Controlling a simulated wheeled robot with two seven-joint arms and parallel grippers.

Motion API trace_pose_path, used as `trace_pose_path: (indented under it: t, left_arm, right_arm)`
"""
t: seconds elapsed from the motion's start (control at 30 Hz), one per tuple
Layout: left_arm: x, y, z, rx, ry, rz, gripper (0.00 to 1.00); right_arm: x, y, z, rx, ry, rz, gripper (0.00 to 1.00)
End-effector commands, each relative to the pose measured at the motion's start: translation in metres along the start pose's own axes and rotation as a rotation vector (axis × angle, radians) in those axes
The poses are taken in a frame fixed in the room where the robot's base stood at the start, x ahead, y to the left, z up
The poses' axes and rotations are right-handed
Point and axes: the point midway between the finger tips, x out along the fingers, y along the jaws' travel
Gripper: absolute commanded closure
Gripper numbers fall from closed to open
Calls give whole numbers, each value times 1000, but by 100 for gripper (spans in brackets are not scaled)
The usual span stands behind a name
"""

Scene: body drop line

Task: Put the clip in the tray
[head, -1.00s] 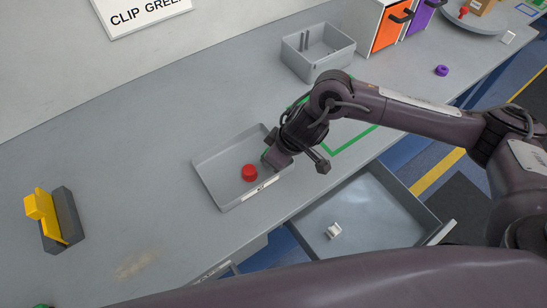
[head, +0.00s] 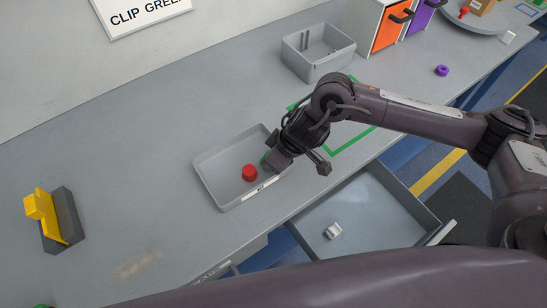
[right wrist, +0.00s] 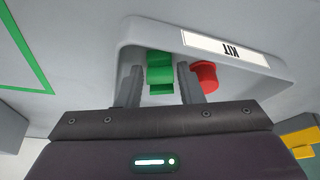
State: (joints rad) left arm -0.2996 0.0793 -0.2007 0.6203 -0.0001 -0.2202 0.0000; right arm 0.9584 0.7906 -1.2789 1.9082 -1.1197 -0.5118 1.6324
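The green clip (right wrist: 160,72) is in the right wrist view, between the two fingers of my right gripper (right wrist: 160,82). A narrow gap shows on each side of it, so the fingers look open around it. The clip is inside the grey tray (right wrist: 128,32) labelled KIT, next to a red round part. In the head view the tray (head: 212,180) lies on the bench, my right gripper (head: 270,162) is at its right end, and only a sliver of the clip (head: 265,158) shows. My left gripper is not in view.
The red part (head: 249,173) sits in the tray. A yellow part in a dark holder (head: 62,222) stands at left, and a grey bin (head: 318,52) at the back. An open drawer (head: 375,215) holds a small white part (head: 333,231).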

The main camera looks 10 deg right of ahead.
Motion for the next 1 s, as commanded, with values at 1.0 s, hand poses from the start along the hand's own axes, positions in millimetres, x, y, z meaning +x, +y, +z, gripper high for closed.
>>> trace_pose_path:
  t: [1.0]
  left_arm:
    - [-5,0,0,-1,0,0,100]
  right_arm:
    - [-112,1,0,0,0,1,66]
